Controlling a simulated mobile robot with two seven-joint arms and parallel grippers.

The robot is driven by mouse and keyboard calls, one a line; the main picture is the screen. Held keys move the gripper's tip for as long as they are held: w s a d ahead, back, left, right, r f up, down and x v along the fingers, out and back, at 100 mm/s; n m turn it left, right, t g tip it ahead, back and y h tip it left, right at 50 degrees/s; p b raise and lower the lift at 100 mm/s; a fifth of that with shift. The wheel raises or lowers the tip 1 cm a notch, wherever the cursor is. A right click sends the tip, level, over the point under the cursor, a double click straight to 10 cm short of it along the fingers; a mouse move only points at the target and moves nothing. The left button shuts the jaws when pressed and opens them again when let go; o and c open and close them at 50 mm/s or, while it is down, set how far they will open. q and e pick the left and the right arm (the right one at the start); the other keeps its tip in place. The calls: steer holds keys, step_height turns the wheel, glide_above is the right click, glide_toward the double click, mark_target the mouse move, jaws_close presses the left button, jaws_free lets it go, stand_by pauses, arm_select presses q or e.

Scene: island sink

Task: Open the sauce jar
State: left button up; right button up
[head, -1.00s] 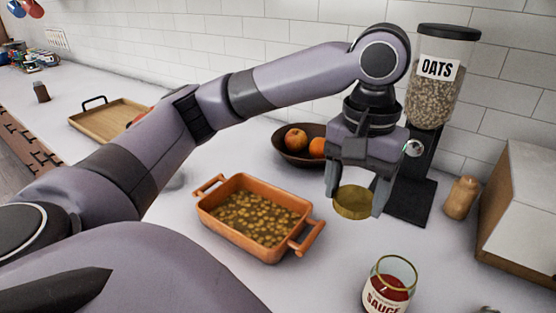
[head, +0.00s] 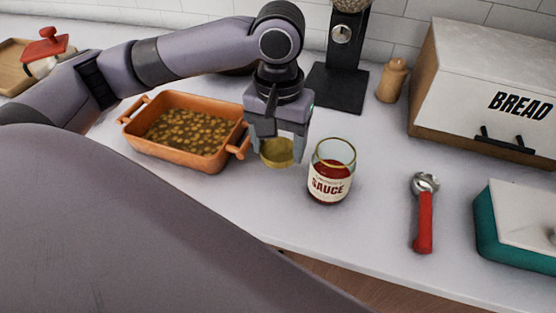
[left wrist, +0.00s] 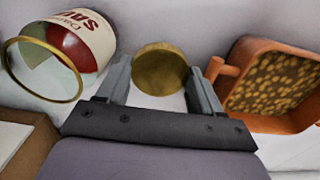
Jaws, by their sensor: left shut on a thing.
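The sauce jar (head: 331,172) is glass with a white label and red sauce inside, and stands upright on the counter with its top uncovered. It also shows in the left wrist view (left wrist: 88,40), with its open rim toward the camera. My left gripper (head: 278,155) is shut on the round gold lid (head: 277,152), left of the jar and apart from it. In the left wrist view the lid (left wrist: 160,69) sits between the two fingers. My right gripper is not in view.
An orange baking dish (head: 185,163) of food stands just left of the lid. A red-handled tool (head: 423,220) and a teal box (head: 500,240) lie to the right. The bread box (head: 440,125) stands behind.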

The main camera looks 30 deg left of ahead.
mark_target(279, 150)
arm_select(q)
steer(key=shift+f, duration=2.35)
steer(key=o, duration=0.9)
steer(key=shift+f, duration=0.1)
step_height(279, 150, up, 12)
steer(key=shift+r+p, duration=0.15)
steer(key=shift+p, duration=0.2)
